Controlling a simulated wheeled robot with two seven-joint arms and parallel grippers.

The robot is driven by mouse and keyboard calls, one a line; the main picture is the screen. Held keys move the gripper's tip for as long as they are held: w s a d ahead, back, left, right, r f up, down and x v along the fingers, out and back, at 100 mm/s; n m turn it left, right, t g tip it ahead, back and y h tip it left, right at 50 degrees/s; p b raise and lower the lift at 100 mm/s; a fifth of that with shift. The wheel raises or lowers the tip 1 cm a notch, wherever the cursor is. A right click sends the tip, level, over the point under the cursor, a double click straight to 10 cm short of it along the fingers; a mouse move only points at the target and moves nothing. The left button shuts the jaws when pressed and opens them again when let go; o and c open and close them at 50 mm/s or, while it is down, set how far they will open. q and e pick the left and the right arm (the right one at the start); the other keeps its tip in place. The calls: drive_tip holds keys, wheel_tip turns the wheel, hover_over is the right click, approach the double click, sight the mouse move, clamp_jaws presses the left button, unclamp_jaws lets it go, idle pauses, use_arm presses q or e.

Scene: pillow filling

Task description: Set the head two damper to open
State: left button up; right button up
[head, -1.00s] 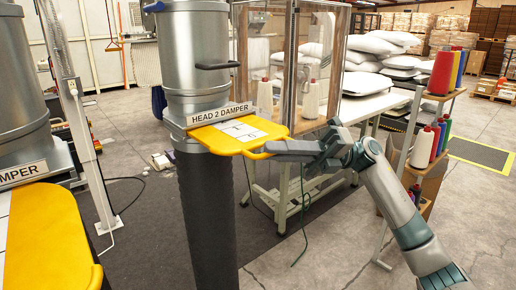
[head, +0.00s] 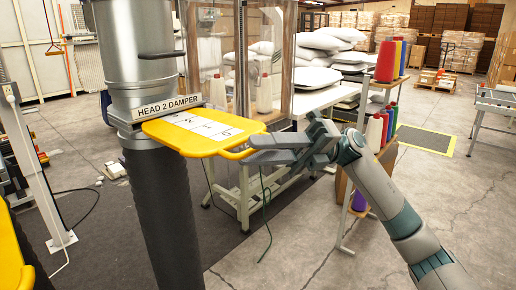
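The head 2 damper is a yellow slide plate (head: 160,133) with a white marked panel, sticking out of a grey metal column under the sign "HEAD 2 DAMPER" (head: 168,106). Its yellow loop handle (head: 228,155) is at the right end. A long stretch of the plate is outside the column. My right gripper (head: 248,150) is at the outer corner of the handle, coming from the right. Its two grey fingers look spread, one above the other, with the handle's edge by their tips. Whether they touch it is unclear. My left gripper is not in view.
A sewing table (head: 315,100) with white pillows (head: 330,38) stands behind the plate. A rack of thread cones (head: 386,62) is behind my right arm. Another yellow plate (head: 8,255) shows at the left edge. The floor at the right front is clear.

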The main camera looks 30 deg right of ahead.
drive_tip(key=shift+w+d, duration=0.1)
